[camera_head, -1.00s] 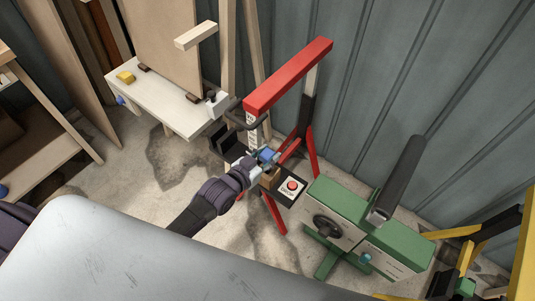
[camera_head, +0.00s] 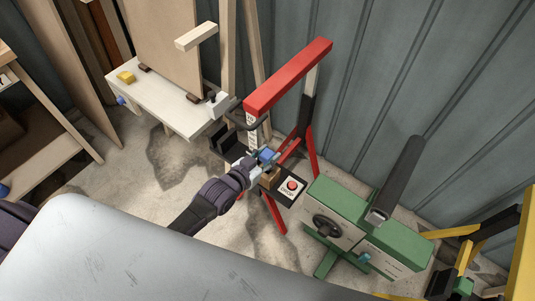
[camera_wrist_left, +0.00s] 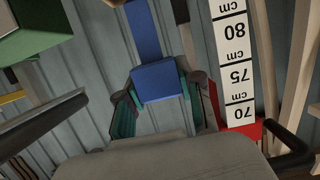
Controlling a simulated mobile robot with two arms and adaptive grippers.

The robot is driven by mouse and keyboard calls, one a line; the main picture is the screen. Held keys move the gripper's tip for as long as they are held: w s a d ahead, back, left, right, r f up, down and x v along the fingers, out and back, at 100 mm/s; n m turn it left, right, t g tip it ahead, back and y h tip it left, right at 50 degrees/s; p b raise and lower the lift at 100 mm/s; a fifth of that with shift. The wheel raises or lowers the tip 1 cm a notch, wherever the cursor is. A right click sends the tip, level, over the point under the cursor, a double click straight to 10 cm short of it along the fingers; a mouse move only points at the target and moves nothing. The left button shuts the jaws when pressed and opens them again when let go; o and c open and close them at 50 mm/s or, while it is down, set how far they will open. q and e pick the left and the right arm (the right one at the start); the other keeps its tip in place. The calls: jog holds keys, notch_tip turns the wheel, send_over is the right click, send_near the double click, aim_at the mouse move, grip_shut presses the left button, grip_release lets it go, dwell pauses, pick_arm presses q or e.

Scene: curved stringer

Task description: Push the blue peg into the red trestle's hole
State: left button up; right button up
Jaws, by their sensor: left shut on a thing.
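The blue peg (camera_head: 267,155) is between the fingers of my left gripper (camera_head: 260,161), in front of the red trestle's lower part. In the left wrist view the peg (camera_wrist_left: 156,80) fills the space between the teal fingertips, and its long part extends away toward the top. The gripper is shut on it. The red trestle (camera_head: 290,76) has a red top bar and splayed red legs. In the wrist view its black-and-white centimetre scale (camera_wrist_left: 236,60) stands right of the peg, apart from it. The hole is not visible. My right gripper is not in view.
A green machine (camera_head: 345,215) with a black handwheel stands farther right. A white bench (camera_head: 165,100) is at left. A grey corrugated wall (camera_head: 420,80) is behind.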

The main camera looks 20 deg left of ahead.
pick_arm(q)
jog(key=shift+f+b, duration=2.05)
jog(key=shift+f, duration=1)
jog(key=o, duration=1.2)
jog(key=v, duration=1.2)
